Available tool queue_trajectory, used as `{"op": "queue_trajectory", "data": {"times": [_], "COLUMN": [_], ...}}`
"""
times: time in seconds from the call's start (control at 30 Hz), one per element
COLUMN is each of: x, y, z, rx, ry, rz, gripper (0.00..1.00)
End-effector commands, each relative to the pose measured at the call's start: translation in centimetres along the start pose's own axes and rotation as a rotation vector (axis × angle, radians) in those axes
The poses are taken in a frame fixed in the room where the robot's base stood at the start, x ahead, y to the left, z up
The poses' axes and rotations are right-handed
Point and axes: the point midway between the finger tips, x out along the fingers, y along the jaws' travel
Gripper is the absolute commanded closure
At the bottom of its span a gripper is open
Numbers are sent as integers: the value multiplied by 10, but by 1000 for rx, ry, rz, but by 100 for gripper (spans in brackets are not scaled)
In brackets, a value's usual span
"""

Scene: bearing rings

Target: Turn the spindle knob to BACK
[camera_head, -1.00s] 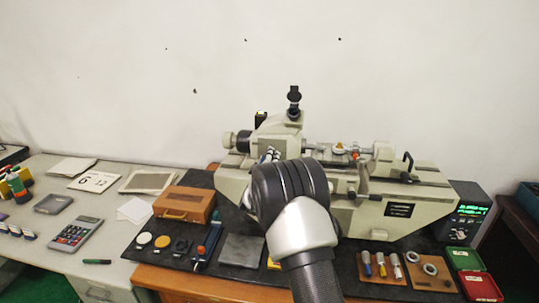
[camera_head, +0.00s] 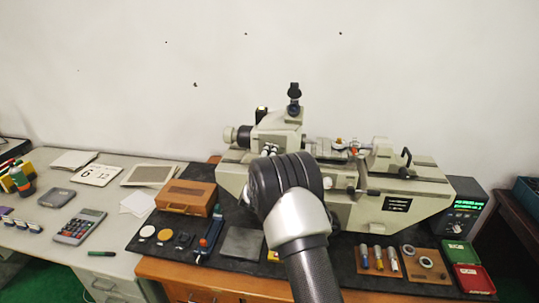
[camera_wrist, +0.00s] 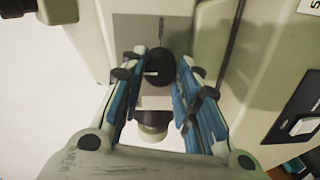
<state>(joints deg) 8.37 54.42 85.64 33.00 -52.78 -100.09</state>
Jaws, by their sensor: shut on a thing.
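The spindle knob (camera_wrist: 160,68) is black and round with a short white mark on it, and shows in the wrist view against a grey plate. My gripper (camera_wrist: 161,62) has its two blue-padded fingers on either side of the knob and is shut on it. The fingertips partly cover the knob's sides. In the head view the pale measuring machine (camera_head: 430,190) stands on the dark mat, and my arm hides the knob and the gripper. I cannot read any BACK label in either view.
A wooden box (camera_head: 187,197), a grey plate (camera_head: 242,242) and small tools lie left of my arm. A wooden ring holder (camera_head: 427,268), a red and green case (camera_head: 470,276) and a display box (camera_head: 464,208) stand at right. A calculator (camera_head: 80,227) lies farther left.

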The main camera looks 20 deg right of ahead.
Motion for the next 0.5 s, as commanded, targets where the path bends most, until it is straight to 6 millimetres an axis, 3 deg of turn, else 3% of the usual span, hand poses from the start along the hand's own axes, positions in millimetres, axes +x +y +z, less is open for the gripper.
{"op": "queue_trajectory", "data": {"times": [0.23,0.27,0.5], "x": [0,0,0], "y": [0,0,0], "z": [0,0,0], "rx": [-2,-2,-1], "ry": [0,0,0], "rz": [1,1,0], "gripper": [94,70,54]}}
